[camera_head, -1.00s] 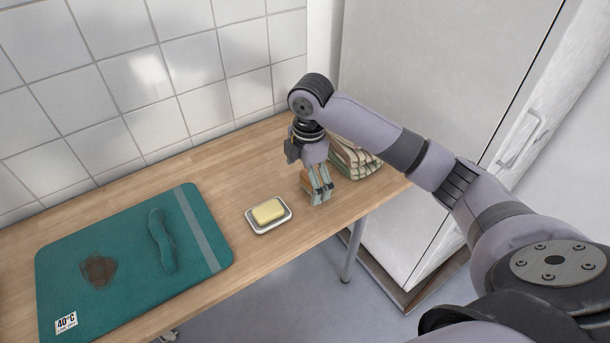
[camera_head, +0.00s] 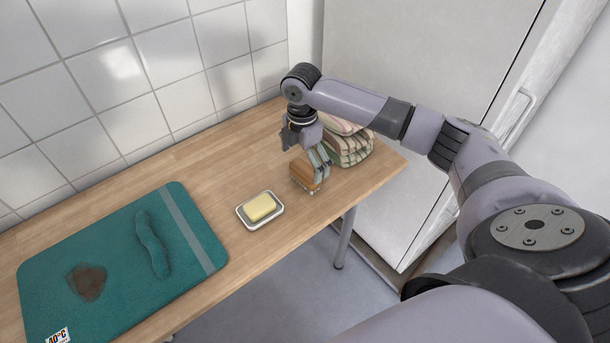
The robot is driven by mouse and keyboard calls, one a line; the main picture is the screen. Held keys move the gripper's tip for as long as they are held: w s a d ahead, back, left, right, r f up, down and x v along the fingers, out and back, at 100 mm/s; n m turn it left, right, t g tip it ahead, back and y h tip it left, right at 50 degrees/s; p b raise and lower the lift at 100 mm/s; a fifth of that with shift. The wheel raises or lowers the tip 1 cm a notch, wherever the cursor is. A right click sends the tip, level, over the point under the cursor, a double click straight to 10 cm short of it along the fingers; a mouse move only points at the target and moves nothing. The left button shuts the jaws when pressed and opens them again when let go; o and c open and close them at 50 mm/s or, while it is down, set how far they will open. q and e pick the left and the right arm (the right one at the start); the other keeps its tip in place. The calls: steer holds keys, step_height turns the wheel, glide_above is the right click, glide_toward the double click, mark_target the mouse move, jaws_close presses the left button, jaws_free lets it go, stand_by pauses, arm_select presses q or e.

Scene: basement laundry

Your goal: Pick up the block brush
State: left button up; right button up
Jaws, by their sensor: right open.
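The block brush (camera_head: 304,174) is a small brown wooden block with pale bristles under it, near the right end of the wooden table. My right gripper (camera_head: 321,172) is over it, fingers pointing down and open. The fingers show at the brush's right side and overlap it in the picture. I cannot tell whether they touch it. Part of the brush's upper side is hidden by the gripper. My left gripper is not in view.
A yellow soap bar (camera_head: 261,207) lies in a white dish (camera_head: 248,224) left of the brush. Folded striped cloths (camera_head: 350,150) are stacked close behind the gripper. A tiled wall stands behind.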

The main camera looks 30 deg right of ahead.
mark_target(305, 169)
steer(key=f, duration=0.5)
steer(key=shift+s+d+f, duration=0.1)
steer(key=shift+d+f, duration=0.2)
steer(key=c, duration=1.2)
